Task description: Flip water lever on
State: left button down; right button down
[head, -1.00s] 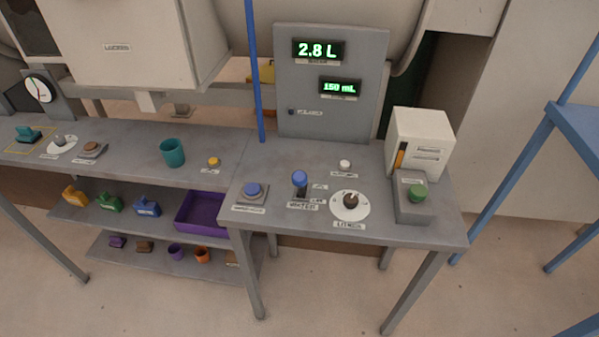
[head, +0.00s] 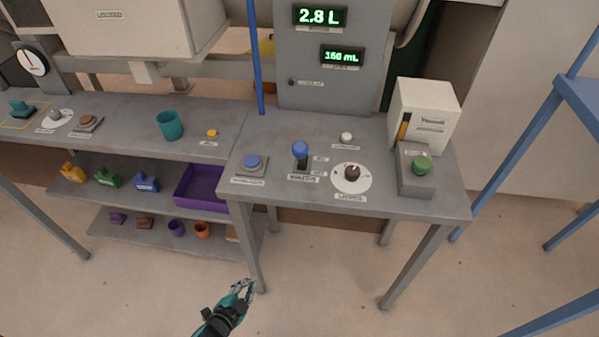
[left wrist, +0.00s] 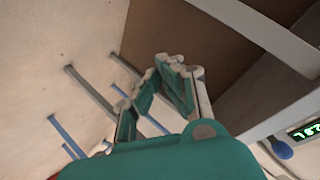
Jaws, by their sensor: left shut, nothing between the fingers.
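The water lever (head: 300,150) has a blue knob on a dark stem and stands upright on the right-hand grey table, behind a small label plate. A blue knob (left wrist: 282,150), apparently the lever's, shows at the right edge in the left wrist view. My left gripper (head: 244,288) is teal and black, low in front of the table and well apart from the lever. It is shut and empty; its fingers (left wrist: 158,88) also show in the left wrist view. My right gripper is not in view.
Around the lever are a blue button (head: 252,161), a white dial with a dark knob (head: 351,174), a white button (head: 346,137) and a green button on a grey box (head: 421,164). The table's front edge (head: 340,205) lies between gripper and lever.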

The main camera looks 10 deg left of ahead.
pick_arm(q)
jog(key=w+d+r+m+t+h, duration=0.1)
jog(key=w+d+r+m+h, duration=0.1)
jog(key=r+m, duration=0.3)
jog(key=w+d+r+m+t+h+b, duration=0.1)
jog(key=r+m+h, duration=0.3)
jog(key=r, duration=1)
jog(key=w+d+r+m+t+h+b, duration=0.1)
jog(key=w+d+r+m+t+h, duration=0.1)
jog(key=r, duration=0.7)
jog(key=w+d+m+h, duration=0.1)
jog(key=d+m, duration=0.1)
jog(key=m, duration=0.1)
jog(key=shift+w+r+m, duration=0.35)
jog(key=shift+r+m, duration=0.05)
jog(key=shift+d, duration=0.1)
jog(key=shift+t, duration=0.3)
jog(key=p+x, duration=0.1)
jog(key=x, duration=0.3)
jog(key=w+a+p+x, duration=0.1)
jog(key=x, duration=0.3)
jog(key=a+p+x, duration=0.1)
jog(key=x, duration=0.3)
jog(key=shift+w+d+p, duration=0.2)
jog(key=shift+w+p, duration=0.1)
jog(key=shift+p, duration=0.05)
jog(key=shift+w+a, duration=0.15)
jog(key=shift+w, duration=0.3)
jog(key=shift+r, duration=0.1)
